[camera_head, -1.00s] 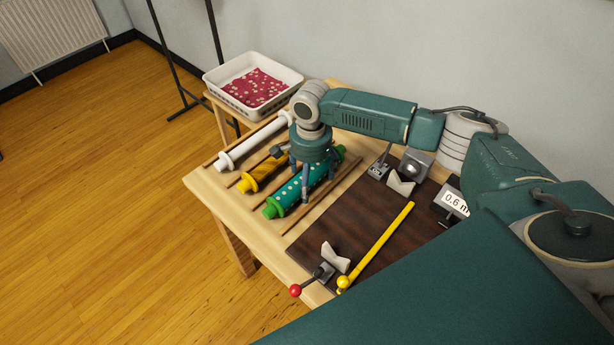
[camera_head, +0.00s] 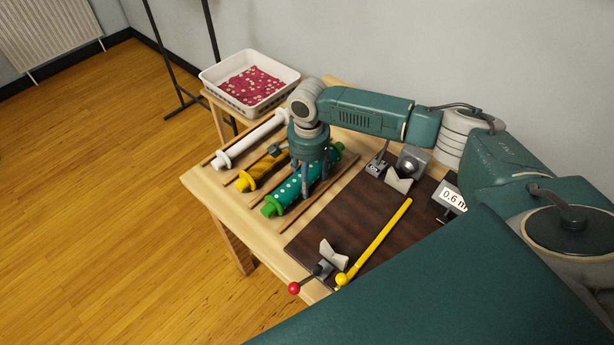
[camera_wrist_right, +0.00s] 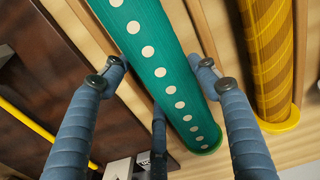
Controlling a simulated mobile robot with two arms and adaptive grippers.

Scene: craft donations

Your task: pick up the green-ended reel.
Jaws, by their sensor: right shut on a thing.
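The green-ended reel (camera_head: 287,196), teal with white dots and green ends, lies between wooden rails on the table. It also shows in the right wrist view (camera_wrist_right: 160,55). My right gripper (camera_head: 313,190) points down over its middle, with blue fingers on both sides, shut on it. In the right wrist view the fingers (camera_wrist_right: 160,75) straddle the reel. I cannot see clear space under the reel. My left gripper is not in view.
A yellow-ended reel (camera_head: 262,172) and a white reel (camera_head: 250,141) lie to the left. A white basket (camera_head: 222,97) stands behind. To the right, a dark board (camera_head: 340,222) carries cradles and a yellow stick (camera_head: 378,240).

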